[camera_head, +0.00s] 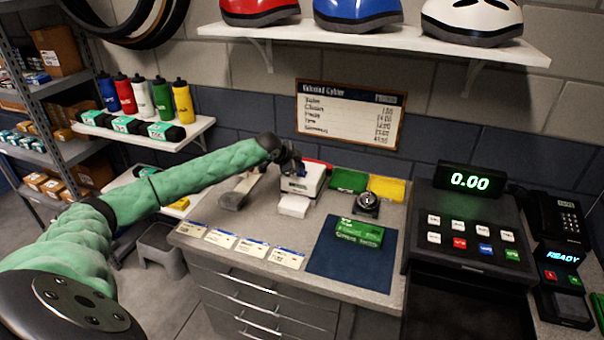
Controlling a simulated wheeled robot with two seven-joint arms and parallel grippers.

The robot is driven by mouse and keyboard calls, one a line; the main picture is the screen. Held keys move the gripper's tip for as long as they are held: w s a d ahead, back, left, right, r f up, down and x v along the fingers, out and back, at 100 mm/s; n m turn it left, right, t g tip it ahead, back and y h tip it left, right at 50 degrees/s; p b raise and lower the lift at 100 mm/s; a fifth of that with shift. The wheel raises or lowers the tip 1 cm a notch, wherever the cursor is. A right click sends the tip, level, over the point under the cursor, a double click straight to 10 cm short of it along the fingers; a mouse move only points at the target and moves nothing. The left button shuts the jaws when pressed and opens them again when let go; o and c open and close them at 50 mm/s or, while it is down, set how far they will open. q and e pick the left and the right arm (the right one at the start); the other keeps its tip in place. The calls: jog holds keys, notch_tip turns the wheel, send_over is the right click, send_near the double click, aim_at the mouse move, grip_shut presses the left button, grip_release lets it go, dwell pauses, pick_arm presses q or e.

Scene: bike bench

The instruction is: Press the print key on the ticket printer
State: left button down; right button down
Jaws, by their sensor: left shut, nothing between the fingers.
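The ticket printer (312,180) is a small white box with a dark red part at its back, on the grey counter top. A white paper slip (294,206) lies at its front. My left gripper (297,171) is shut and empty, pointing down at the left part of the printer's top. The print key is hidden or too small to make out, and I cannot tell whether the fingertips touch it. My right gripper is not in view.
Left of the printer lies a grey-brown object (240,190). To its right are a green tray (348,181), a yellow tray (386,190) and a round black device (367,203). A blue mat (345,268) bears a green box (359,232). The cash register (466,226) stands right.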

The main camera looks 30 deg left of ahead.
pick_arm(q)
jog(key=shift+f, duration=0.55)
jog(key=shift+r+p, duration=0.6)
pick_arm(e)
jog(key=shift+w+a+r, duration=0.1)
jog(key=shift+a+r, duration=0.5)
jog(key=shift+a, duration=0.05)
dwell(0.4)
